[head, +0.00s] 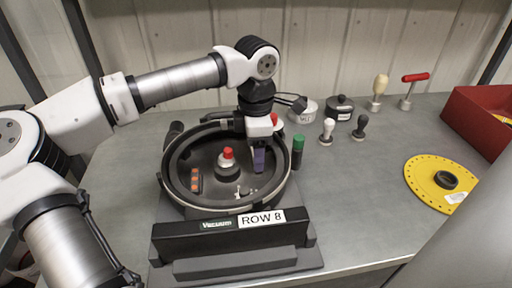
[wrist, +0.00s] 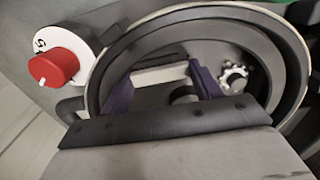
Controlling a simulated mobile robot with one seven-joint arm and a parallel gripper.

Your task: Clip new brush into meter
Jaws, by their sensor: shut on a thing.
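The meter (head: 172,176) is a round dark housing on a grey stand, with a red-topped hub (head: 227,154) and a row of orange spots inside. My gripper (head: 259,165) points down into the right part of the housing; its purple fingers (wrist: 160,92) also show in the wrist view, reaching inside the rim. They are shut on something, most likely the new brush. A pale strip with a dark edge (wrist: 160,76) spans between them and may be the brush. Its contact with the meter wall is hidden. A small pale gear-like part (wrist: 234,76) sits inside the housing.
A red knob (wrist: 53,69) on a white dial stands beside the rim. A green-capped tube (head: 298,143) is close right of the meter. Small tools and pots stand behind it. A yellow disc (head: 428,178) and red bin (head: 470,112) lie right; the table between is clear.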

